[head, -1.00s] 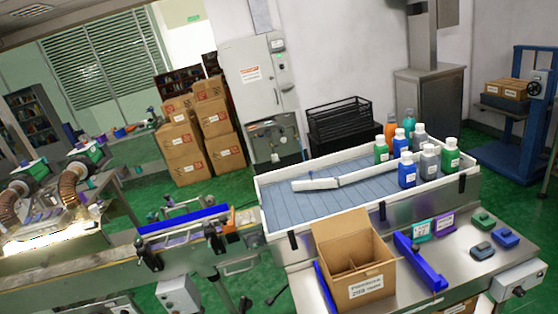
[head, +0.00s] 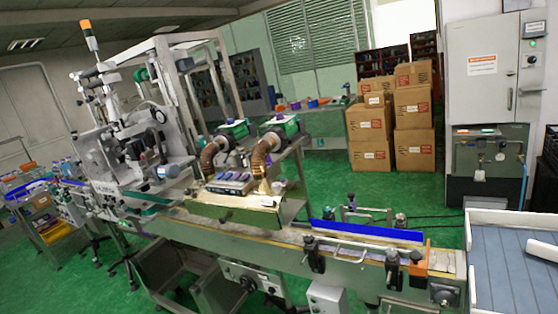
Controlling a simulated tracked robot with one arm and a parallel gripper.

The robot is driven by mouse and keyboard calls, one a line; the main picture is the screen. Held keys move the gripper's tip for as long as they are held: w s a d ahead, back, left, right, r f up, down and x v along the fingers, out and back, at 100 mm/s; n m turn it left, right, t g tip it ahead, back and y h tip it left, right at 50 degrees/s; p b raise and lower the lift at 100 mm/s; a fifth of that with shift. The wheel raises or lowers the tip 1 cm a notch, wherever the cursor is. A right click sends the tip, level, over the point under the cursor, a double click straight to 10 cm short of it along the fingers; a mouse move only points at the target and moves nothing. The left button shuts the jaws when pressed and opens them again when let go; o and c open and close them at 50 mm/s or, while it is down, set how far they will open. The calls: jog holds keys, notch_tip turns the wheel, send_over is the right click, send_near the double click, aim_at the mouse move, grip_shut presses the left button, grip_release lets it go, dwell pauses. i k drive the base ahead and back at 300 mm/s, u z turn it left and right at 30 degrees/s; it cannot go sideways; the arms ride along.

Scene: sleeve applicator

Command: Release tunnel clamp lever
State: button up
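The sleeve applicator machine (head: 150,150) stands at the left, with a signal tower on top. A tunnel-like unit (head: 232,206) with a lit opening sits on the conveyor to its right, below two brown ducts (head: 262,156) with green-topped blowers. I cannot make out the clamp lever at this distance. The conveyor (head: 330,258) runs from the machine toward the lower right and carries a blue guide rail (head: 366,231). Black clamp knobs (head: 314,253) sit along its near side. My gripper is not in view.
A white-walled tray table (head: 484,262) borders the conveyor's right end. Stacked cartons (head: 368,136) and a grey cabinet (head: 492,75) stand behind. Green floor (head: 420,180) is open behind the conveyor. A grey box (head: 327,298) hangs at the conveyor's near side.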

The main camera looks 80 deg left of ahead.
aim_at(228, 270)
jog(key=u, duration=0.3)
jog(key=i, duration=0.1)
jog(key=u, duration=2.15)
jog(key=k, duration=0.75)
jog(key=u, duration=0.15)
jog(key=i, duration=0.8)
jog(key=u, duration=0.25)
